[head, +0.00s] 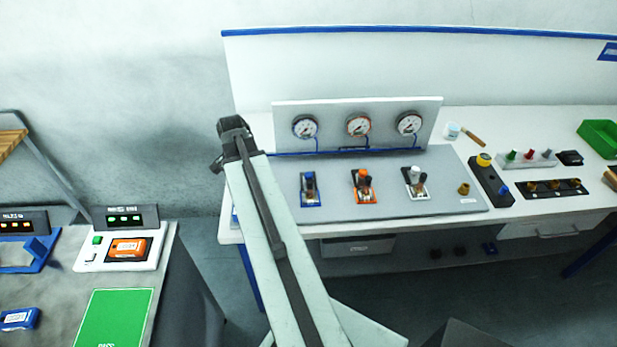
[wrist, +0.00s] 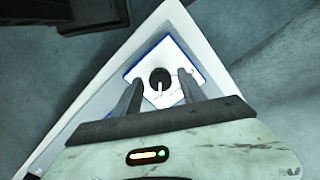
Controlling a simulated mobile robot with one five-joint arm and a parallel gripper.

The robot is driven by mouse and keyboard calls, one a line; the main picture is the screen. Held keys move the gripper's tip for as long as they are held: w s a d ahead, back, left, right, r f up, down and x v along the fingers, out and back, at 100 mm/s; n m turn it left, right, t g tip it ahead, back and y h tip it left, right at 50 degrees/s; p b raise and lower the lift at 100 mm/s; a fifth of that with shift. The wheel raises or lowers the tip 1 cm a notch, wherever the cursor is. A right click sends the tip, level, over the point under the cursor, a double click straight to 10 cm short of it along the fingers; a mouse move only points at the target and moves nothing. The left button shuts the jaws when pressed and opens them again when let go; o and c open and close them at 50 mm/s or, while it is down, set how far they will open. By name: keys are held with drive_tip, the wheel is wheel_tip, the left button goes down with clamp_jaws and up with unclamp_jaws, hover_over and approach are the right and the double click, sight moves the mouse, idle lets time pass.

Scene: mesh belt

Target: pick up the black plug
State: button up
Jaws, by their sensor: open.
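My gripper (wrist: 159,90) is open, with its two dark fingers apart and nothing held between them. In the wrist view, a round black piece (wrist: 160,77) with a pale stem-like part sits on a white, blue-edged plate (wrist: 170,50), beyond the fingertips and apart from them. I take this piece for the black plug, but cannot be sure. In the head view, small dark upright pieces stand on the blue (head: 311,184), orange (head: 366,183) and white (head: 421,181) stations; which one is the plug is unclear. My arm reaches up at the bench's left end.
The bench carries a gauge panel (head: 335,112) behind the stations. A black box with a yellow button (head: 484,160), a strip of coloured knobs (head: 528,158) and a green bin (head: 598,138) stand to the right. A separate table (head: 180,262) with devices is at left.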

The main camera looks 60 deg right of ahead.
sight(311, 181)
drive_tip(key=s+d+r+m, duration=0.1)
drive_tip(key=s+d+m, duration=0.2)
drive_tip(key=s+d, duration=0.2)
drive_tip(key=s+d+r+m+p, duration=0.1)
drive_tip(key=s+d+m, duration=0.2)
drive_tip(key=s+d, duration=0.2)
drive_tip(key=s+d+r+m+p, duration=0.1)
drive_tip(key=s+d+m, duration=0.2)
drive_tip(key=d, duration=0.3)
drive_tip(key=shift+s+d+r+m, duration=0.1)
drive_tip(key=shift+s+r+m, duration=0.1)
drive_tip(key=shift+s, duration=0.25)
drive_tip(key=shift+s+r+m, duration=0.15)
drive_tip(key=shift+s+m, duration=0.05)
drive_tip(key=shift+s, duration=0.25)
wheel_tip(311, 181, down, 8)
drive_tip(key=b, duration=0.7)
drive_tip(key=shift+f+b, duration=0.15)
drive_tip(key=shift+b, duration=0.25)
drive_tip(key=shift+r, duration=0.2)
clamp_jaws()
